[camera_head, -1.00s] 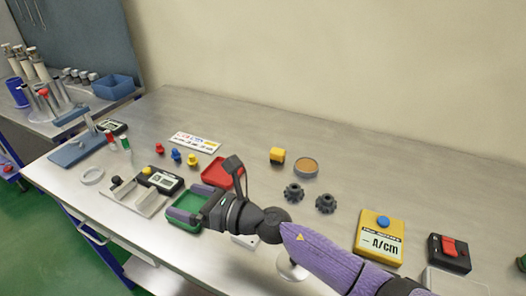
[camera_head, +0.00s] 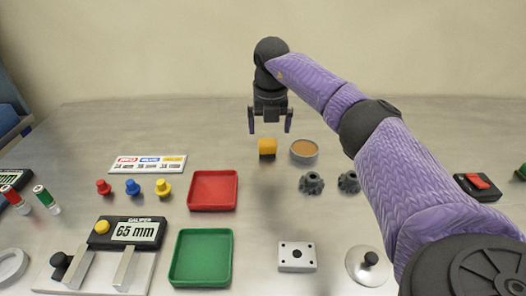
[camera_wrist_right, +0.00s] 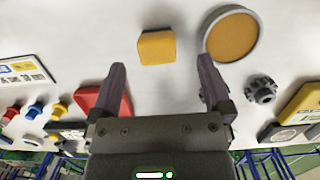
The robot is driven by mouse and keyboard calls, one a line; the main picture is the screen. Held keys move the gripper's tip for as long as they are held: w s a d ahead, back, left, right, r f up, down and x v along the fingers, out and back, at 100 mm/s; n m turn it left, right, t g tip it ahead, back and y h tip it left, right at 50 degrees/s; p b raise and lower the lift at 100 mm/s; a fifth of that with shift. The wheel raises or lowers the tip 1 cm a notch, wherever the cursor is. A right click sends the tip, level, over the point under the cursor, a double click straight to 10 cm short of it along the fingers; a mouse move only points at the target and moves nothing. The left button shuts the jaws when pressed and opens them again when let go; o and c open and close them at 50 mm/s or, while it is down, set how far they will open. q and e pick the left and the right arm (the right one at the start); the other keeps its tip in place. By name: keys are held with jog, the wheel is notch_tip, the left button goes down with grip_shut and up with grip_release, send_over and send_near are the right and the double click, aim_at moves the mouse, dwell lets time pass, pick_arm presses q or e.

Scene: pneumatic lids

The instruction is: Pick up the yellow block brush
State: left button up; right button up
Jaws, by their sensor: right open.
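The yellow block brush (camera_head: 267,146) is a small yellow-orange block standing on the metal table, left of a round grey dish with a tan top. It also shows in the right wrist view (camera_wrist_right: 157,46), ahead of and between my fingertips. My right gripper (camera_head: 270,128) is open and empty, pointing down above the block and apart from it. Its two purple fingers show in the right wrist view (camera_wrist_right: 160,72), with bare table between them. My left gripper is not in view.
The round dish (camera_head: 304,151) stands close right of the block. Two dark gears (camera_head: 312,183) lie nearer. A red tray (camera_head: 213,190), green tray (camera_head: 202,257), caliper display (camera_head: 127,232) and coloured pegs (camera_head: 133,187) are left. The table behind the block is clear.

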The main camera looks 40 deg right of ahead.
aim_at(268, 142)
jog(key=f+b, duration=0.2)
jog(key=f, duration=0.3)
jog(key=shift+a+f, duration=0.1)
jog(key=shift+a, duration=0.1)
jog(key=shift+f, duration=0.35)
jog(key=shift+r, duration=0.15)
jog(key=shift+w, duration=0.1)
jog(key=c, duration=1.3)
notch_tip(268, 142, up, 10)
jog(key=p, duration=0.3)
jog(key=shift+p, duration=0.35)
jog(key=o, duration=0.7)
jog(key=c, duration=0.5)
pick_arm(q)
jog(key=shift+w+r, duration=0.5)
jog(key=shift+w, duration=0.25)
